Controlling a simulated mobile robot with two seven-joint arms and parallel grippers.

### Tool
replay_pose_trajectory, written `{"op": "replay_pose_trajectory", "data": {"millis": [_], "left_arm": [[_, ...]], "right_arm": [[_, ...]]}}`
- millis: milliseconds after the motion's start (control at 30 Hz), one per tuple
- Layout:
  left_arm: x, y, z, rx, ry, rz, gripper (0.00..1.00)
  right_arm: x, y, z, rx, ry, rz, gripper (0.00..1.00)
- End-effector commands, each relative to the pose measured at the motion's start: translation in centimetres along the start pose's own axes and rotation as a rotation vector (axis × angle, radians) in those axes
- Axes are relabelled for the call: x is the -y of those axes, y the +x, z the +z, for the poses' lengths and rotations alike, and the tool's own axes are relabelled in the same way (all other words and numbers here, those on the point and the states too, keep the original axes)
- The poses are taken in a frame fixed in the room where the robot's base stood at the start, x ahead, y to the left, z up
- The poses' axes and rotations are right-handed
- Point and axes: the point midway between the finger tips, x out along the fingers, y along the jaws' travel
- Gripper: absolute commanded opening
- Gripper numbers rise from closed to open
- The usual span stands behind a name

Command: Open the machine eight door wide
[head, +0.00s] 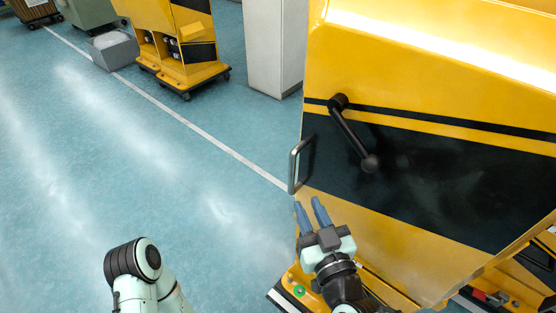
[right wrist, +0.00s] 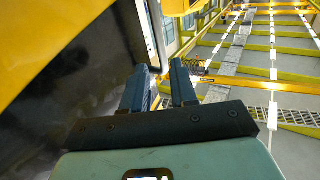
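The machine door (head: 400,240) is a yellow panel with a broad black band, on the right of the head view; it looks closed. A grey metal D-shaped handle (head: 293,172) stands out at its left edge. A black crank lever (head: 352,135) sits on the door to the right of that handle. My right gripper (head: 311,205) is open and empty, just below the D-handle. In the right wrist view the handle bar (right wrist: 158,40) appears beyond the gap between the fingers (right wrist: 159,85), apart from them as far as I can tell. My left gripper is out of view.
A yellow machine base with a green ring (head: 299,291) lies below my right gripper. A white column (head: 272,45) and a yellow wheeled unit (head: 180,50) stand at the back. A grey bin (head: 115,50) is farther left. The blue floor (head: 120,170) to the left is clear.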

Motion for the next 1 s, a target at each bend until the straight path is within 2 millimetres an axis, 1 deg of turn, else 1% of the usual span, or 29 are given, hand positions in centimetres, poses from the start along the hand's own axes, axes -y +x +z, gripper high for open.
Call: {"op": "replay_pose_trajectory", "data": {"millis": [267, 333, 500, 600, 700, 833, 1000], "left_arm": [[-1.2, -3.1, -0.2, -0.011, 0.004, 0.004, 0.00], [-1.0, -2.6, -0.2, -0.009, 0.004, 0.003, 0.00], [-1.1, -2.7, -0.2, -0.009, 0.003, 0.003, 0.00], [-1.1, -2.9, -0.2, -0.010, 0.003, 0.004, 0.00], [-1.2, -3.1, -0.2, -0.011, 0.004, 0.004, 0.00], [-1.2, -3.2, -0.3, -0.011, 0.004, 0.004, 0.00], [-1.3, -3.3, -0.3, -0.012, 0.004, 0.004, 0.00]], "right_arm": [[0.0, 2.9, -0.4, 0.003, -0.008, -0.001, 0.27], [0.1, 4.6, -0.1, 0.002, -0.006, -0.002, 0.27], [0.1, 8.2, 0.0, 0.003, -0.007, -0.003, 0.27], [0.1, 10.1, 0.0, 0.002, -0.005, -0.002, 0.27], [0.1, 11.5, -0.1, 0.003, -0.004, -0.002, 0.27], [0.0, 12.7, -0.1, 0.002, -0.003, -0.002, 0.27], [0.0, 13.2, 0.0, 0.002, -0.001, -0.002, 0.27]]}}
